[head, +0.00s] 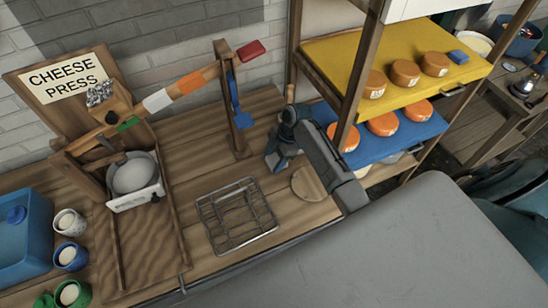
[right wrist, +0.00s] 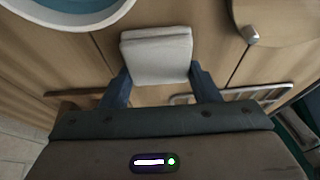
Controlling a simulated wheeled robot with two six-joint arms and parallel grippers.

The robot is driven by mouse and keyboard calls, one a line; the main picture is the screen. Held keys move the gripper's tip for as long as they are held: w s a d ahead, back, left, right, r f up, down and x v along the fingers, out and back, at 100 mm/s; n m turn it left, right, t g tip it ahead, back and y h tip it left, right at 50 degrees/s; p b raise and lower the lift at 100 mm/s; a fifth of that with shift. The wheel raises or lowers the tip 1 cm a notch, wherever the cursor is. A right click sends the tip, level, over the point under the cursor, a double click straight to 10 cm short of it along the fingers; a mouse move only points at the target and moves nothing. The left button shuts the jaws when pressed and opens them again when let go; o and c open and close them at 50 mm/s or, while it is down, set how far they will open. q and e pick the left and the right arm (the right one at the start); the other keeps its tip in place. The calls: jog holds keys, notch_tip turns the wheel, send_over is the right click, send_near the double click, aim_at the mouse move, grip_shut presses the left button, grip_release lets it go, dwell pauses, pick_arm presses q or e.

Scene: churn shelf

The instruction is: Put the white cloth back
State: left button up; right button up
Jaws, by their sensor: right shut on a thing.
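My right gripper (head: 275,160) is over the wooden bench in the head view, between the press post and the round wooden board. In the right wrist view its two blue fingers (right wrist: 157,88) are shut on the white cloth (right wrist: 156,55), a pale folded square pad. The cloth sits between the fingertips above the planks. In the head view I cannot make out the cloth; the gripper and arm seem to hide it. My left gripper is not in view.
A wire rack (head: 237,215) and a round board (head: 308,183) lie near the arm. A white-rimmed basin (right wrist: 72,22) is close by in the wrist view. The cheese press (head: 120,120) stands left. Shelves with cheeses (head: 405,73) stand right.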

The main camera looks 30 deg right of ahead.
jog(key=o, duration=1)
jog(key=shift+f, duration=0.1)
jog(key=shift+c, duration=0.2)
jog(key=shift+r, duration=0.2)
jog(key=shift+d+r, duration=0.15)
jog(key=shift+r, duration=0.05)
jog(key=b+v, duration=0.4)
jog(key=v, duration=0.7)
jog(key=shift+r, duration=0.25)
